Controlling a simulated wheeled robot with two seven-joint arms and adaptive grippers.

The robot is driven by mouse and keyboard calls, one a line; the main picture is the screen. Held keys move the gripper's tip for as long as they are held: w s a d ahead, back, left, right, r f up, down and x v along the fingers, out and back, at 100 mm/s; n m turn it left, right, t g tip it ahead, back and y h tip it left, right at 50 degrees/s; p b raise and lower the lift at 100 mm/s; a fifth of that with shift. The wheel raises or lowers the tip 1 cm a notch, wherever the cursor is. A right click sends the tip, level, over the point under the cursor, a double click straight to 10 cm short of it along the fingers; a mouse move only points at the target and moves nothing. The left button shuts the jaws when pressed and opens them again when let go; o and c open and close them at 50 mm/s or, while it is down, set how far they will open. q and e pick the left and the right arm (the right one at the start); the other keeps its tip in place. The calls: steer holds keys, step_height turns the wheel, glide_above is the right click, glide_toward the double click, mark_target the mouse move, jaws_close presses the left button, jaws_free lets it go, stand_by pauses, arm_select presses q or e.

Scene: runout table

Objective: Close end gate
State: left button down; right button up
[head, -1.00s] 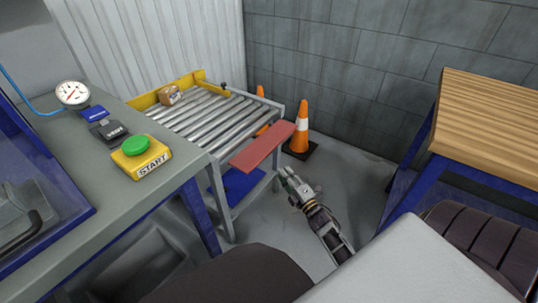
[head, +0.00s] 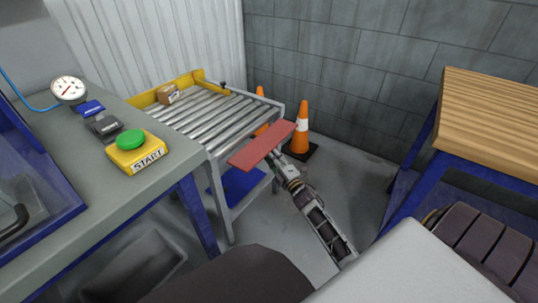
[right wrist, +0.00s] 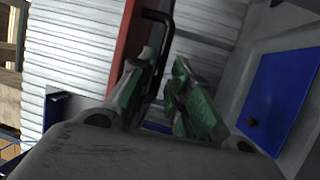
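The end gate is a red plate (head: 262,146) at the near right end of the roller table (head: 205,117). It sticks outward and looks roughly flat. In the right wrist view the red gate (right wrist: 130,38) has a bent black handle (right wrist: 166,38). My right gripper (right wrist: 162,82) is open, its green-padded fingers apart. The handle's lower part lies between the fingers, close to the left one; contact cannot be told. In the head view the right gripper (head: 276,160) is at the gate's near edge, its fingertips partly hidden beneath the plate. My left gripper is not in view.
A small cardboard box (head: 168,95) rests on the far rollers by the yellow rail. Orange cones (head: 302,128) stand behind the gate. A grey bench (head: 120,185) with a green START button (head: 131,140) is at left, a wooden-topped table (head: 490,120) at right.

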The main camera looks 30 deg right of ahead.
steer(key=w, duration=0.3)
steer(key=shift+r+b, duration=0.2)
steer(key=shift+b, duration=0.15)
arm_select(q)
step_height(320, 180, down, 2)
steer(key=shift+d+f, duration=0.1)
arm_select(e)
steer(key=shift+w, duration=0.1)
jaws_close()
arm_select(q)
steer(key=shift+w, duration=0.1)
